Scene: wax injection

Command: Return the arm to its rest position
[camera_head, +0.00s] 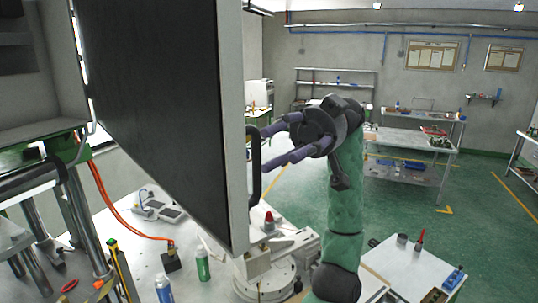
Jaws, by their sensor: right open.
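My right gripper (263,149) is open, with two purple fingers pointing left. My green right arm rises below it from the lower middle of the view. The fingertips are close to a curved black handle (255,185) on the pale edge of a large dark door panel (160,95). The fingers look spread on either side of part of the handle; I cannot tell whether they touch it. My left gripper is not in view.
A machine with orange hoses (103,192) is at the left. Bottles (203,264) stand on the white table below the panel. A small table (415,268) with tools is at lower right. Workbenches (410,145) stand behind; the green floor (480,230) at right is clear.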

